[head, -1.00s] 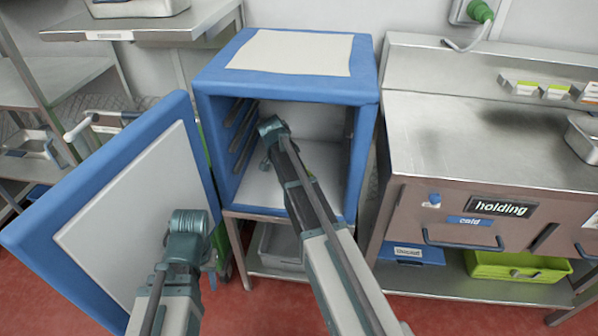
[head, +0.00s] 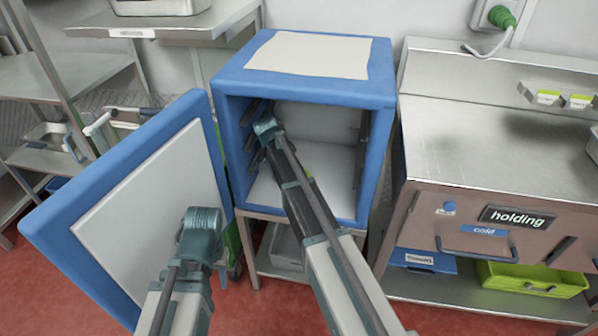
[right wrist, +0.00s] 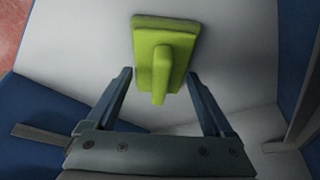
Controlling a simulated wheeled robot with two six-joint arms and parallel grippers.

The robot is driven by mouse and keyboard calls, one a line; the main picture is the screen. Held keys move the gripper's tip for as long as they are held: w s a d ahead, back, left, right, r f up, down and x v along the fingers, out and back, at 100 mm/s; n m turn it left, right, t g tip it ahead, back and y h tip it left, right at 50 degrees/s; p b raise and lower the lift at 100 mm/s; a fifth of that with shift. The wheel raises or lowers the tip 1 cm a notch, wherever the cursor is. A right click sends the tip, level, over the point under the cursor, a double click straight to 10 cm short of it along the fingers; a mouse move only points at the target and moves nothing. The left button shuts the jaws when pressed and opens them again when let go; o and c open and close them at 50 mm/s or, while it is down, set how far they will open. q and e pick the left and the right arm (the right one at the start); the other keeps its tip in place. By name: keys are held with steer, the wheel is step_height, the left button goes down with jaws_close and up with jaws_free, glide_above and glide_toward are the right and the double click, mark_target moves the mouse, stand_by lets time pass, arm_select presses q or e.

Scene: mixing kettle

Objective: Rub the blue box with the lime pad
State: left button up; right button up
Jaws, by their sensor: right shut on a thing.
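The blue box (head: 232,120) stands on a metal stand with its front open and its blue-rimmed door (head: 128,180) swung out to the left. My right arm reaches into the box's opening; its gripper is not clear in the head view. In the right wrist view my right gripper (right wrist: 160,88) is shut on the lime pad (right wrist: 165,45), with the pad's raised grip between the fingers. The pad is in front of a pale surface; I cannot tell whether they touch. My left gripper (head: 200,225) is in front of the door, its fingers not clear.
A metal counter (head: 480,130) with a "holding" label stands to the right, with a lime bin (head: 530,280) on its lower shelf. A pale sheet (head: 310,52) covers the box's top. Metal shelving stands at the left. Dark rails line the box's inner left side.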

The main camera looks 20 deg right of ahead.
steer(key=shift+w+a, duration=0.2)
steer(key=shift+a, duration=0.15)
steer(key=shift+d, duration=0.1)
steer(key=shift+s+d, duration=0.45)
steer(key=shift+d, duration=0.2)
steer(key=shift+s+d, duration=0.45)
steer(key=shift+d, duration=0.2)
steer(key=shift+s+d, duration=0.5)
steer(key=shift+d, duration=0.4)
steer(key=shift+s+d, duration=0.5)
steer(key=shift+d, duration=0.35)
steer(key=shift+s+d, duration=0.5)
steer(key=shift+d, duration=0.25)
steer(key=shift+s+d, duration=0.45)
steer(key=shift+d, duration=0.3)
